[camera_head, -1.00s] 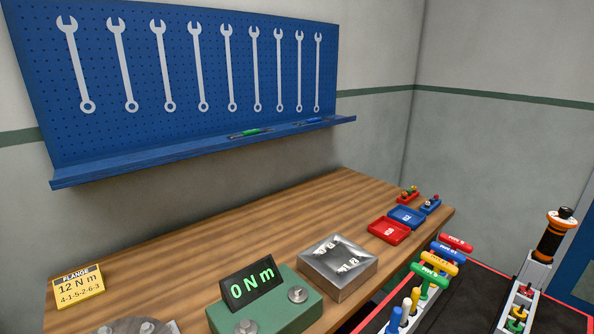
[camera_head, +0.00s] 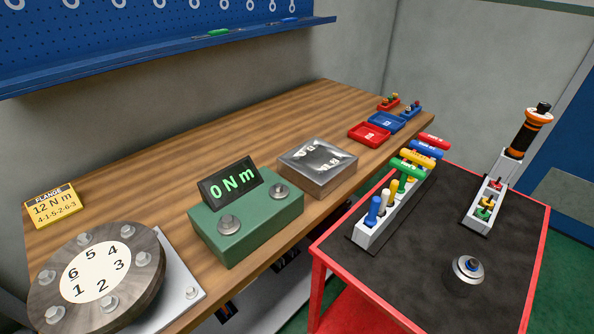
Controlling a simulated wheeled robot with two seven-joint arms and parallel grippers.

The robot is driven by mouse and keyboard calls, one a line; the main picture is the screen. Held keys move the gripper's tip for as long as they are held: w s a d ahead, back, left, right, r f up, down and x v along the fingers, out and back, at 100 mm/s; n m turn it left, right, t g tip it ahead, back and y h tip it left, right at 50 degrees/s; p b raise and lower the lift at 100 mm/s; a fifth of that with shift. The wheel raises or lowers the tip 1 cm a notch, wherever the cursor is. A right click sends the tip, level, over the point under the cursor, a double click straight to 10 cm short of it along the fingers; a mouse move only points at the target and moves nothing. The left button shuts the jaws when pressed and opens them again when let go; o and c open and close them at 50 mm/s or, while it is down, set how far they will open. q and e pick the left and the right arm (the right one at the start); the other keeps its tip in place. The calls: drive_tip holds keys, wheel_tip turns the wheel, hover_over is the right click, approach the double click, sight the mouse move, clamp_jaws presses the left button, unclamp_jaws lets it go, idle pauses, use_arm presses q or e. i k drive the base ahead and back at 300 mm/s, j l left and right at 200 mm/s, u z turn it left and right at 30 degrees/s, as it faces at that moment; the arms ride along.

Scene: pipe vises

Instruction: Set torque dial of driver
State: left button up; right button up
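The driver (camera_head: 531,134), with an orange and black handle and a black top, stands upright in a grey holder (camera_head: 483,203) at the back right of the cart. Its dial marks are too small to read. A yellow card (camera_head: 54,206) on the bench reads "FLANGE 12 N m, 4-1-5-2-6-3". A green tester (camera_head: 246,227) has a display (camera_head: 230,183) showing "0 N m". A round flange (camera_head: 97,275) with bolts numbered 1 to 6 sits at the front left. Neither gripper is in view.
The red-edged cart (camera_head: 410,258) has a black top. A rack (camera_head: 393,205) of coloured T-handles and a silver round item (camera_head: 465,268) stand on it. A metal tray (camera_head: 317,165), red tray (camera_head: 369,135) and blue tray (camera_head: 386,122) sit on the wooden bench.

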sight(543, 108)
drive_tip(key=z, duration=1.6)
drive_tip(key=k+l+u, duration=0.15)
drive_tip(key=l, duration=0.15)
drive_tip(key=l+u, duration=0.1)
drive_tip(key=l, duration=0.25)
drive_tip(key=k+l+u, duration=0.15)
drive_tip(key=l, duration=0.15)
drive_tip(key=l+u, duration=0.3)
drive_tip(key=l, duration=0.6)
drive_tip(key=l+u, duration=0.35)
drive_tip(key=l, duration=0.55)
drive_tip(key=i+l+u, duration=0.25)
drive_tip(key=i+l, duration=0.15)
drive_tip(key=l, duration=0.25)
drive_tip(key=i+l+u, duration=0.15)
drive_tip(key=l, duration=0.15)
drive_tip(key=i+l+u, duration=0.15)
drive_tip(key=l, duration=0.2)
drive_tip(key=i+l+u, duration=0.1)
drive_tip(key=l, duration=0.3)
